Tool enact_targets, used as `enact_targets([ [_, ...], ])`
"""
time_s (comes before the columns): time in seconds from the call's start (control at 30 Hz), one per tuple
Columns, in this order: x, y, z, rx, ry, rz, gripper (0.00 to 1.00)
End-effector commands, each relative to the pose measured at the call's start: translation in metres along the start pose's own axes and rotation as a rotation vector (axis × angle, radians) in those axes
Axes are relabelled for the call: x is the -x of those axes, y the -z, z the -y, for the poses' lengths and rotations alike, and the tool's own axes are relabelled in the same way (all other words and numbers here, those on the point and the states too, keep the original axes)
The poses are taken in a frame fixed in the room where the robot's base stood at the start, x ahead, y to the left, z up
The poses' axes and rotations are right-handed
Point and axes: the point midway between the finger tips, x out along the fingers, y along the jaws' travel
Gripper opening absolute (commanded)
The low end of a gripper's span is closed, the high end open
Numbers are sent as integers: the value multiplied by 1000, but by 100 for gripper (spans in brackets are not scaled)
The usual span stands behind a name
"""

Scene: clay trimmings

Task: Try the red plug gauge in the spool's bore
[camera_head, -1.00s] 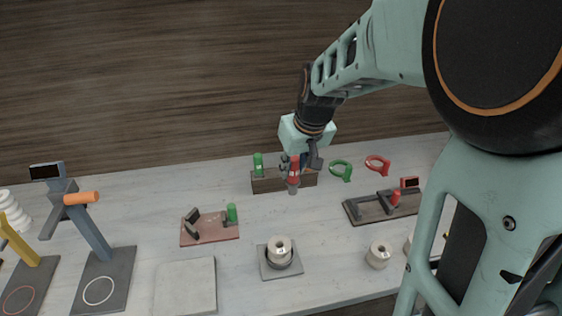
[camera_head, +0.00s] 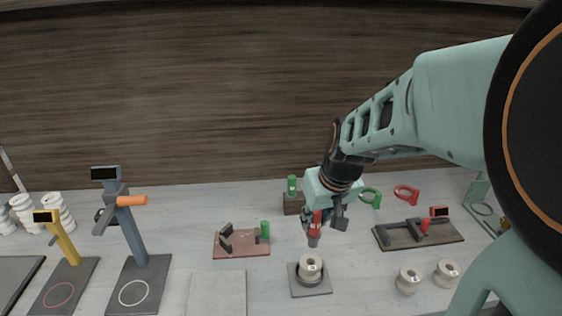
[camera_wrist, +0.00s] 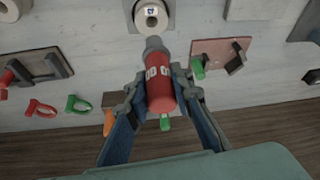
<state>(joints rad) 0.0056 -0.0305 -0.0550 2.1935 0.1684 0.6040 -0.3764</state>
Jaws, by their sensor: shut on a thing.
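My gripper (camera_head: 320,214) is shut on the red plug gauge (camera_head: 315,224), which also shows between the blue fingers in the wrist view (camera_wrist: 158,92). Its grey plug end points down, slightly tilted in the head view. The pale spool (camera_head: 311,263) with a dark bore sits on a small grey stand (camera_head: 313,290). It also shows at the top of the wrist view (camera_wrist: 151,14). The plug end is above and just behind the spool, apart from it and outside the bore.
A wooden block (camera_head: 293,204) with a green gauge (camera_head: 292,184) stands behind. A pink board (camera_head: 240,249) lies left, a dark fixture (camera_head: 418,234) right. Other spools (camera_head: 408,280) stand front right. Tall blue (camera_head: 130,230) and yellow (camera_head: 64,240) stands are at left.

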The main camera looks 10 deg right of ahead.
Motion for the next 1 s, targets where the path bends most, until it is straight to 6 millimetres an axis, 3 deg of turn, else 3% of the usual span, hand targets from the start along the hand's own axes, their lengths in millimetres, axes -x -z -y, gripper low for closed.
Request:
enact_targets([
  [0.5, -45, -18, 0, 1, 0, 0, 0],
  [1.0, -49, -20, 0, 1, 0, -1, 0],
])
